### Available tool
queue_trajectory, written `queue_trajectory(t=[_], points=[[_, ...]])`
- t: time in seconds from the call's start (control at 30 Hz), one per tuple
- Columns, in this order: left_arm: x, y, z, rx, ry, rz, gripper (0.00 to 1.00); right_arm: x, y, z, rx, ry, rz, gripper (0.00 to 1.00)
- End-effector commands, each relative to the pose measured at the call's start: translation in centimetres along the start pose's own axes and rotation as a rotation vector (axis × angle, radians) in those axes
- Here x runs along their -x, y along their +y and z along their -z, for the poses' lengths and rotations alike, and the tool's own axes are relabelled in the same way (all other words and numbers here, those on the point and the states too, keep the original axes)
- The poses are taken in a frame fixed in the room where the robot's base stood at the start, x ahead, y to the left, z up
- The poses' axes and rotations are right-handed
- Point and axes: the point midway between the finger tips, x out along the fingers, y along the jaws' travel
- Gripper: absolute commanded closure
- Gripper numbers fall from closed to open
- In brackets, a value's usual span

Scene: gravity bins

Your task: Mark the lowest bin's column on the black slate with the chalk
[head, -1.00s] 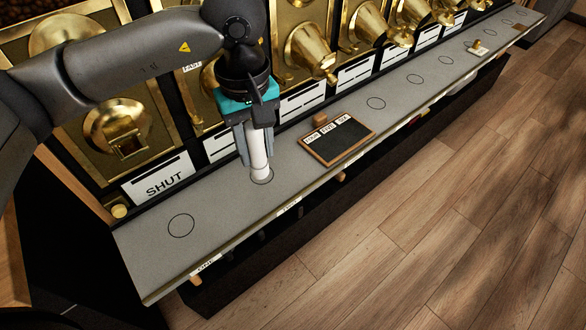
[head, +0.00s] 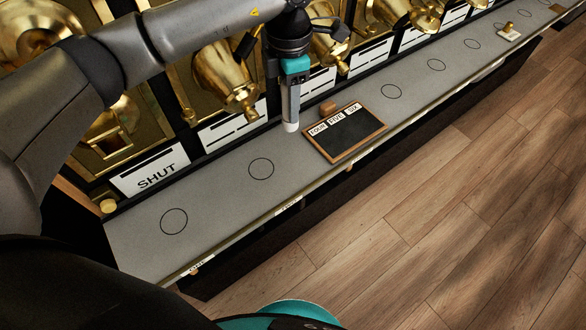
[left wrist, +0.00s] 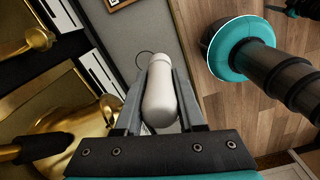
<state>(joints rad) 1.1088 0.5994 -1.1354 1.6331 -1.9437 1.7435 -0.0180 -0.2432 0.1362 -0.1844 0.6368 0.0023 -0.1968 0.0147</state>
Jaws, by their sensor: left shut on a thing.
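My left gripper (head: 289,98) is shut on a thick white chalk (head: 291,124), which points down. The chalk also shows between the fingers in the left wrist view (left wrist: 160,92). It is over the grey ledge, just left of the slate and apart from it. The black slate (head: 350,139) lies on the ledge in a wooden frame, with three white labels along its top edge; they seem to read FOUR, FIVE and SIX. I see no chalk marks on it. The bins' brass fronts (head: 222,75) stand behind; their fill levels are out of view. My right gripper is not in view.
The grey ledge (head: 225,205) carries drawn circles (head: 261,168) and runs to the upper right. A small wooden block (head: 327,108) is behind the slate. The wooden floor (head: 450,220) in front is clear.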

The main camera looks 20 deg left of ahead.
Motion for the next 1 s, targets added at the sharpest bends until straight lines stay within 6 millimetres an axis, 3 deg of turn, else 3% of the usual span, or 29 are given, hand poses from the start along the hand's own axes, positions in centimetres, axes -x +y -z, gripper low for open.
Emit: queue_trajectory(t=[0.33, 0.43, 0.6, 0.67, 1.0], points=[[-0.1, 0.0, -0.1, 0.013, -0.001, 0.000, 1.00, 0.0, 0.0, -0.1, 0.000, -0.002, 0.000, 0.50], [-1.0, 0.0, -0.1, 0.013, 0.000, 0.003, 1.00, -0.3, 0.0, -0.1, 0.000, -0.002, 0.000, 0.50], [-5.2, -0.1, 0.0, 0.013, 0.003, 0.005, 1.00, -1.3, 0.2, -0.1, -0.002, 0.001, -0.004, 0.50], [-6.8, -0.1, 0.0, 0.013, 0.003, 0.005, 1.00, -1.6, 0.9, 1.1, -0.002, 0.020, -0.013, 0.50], [-13.2, -0.1, -0.1, 0.012, 0.001, 0.003, 1.00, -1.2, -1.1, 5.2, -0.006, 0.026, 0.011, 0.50]])
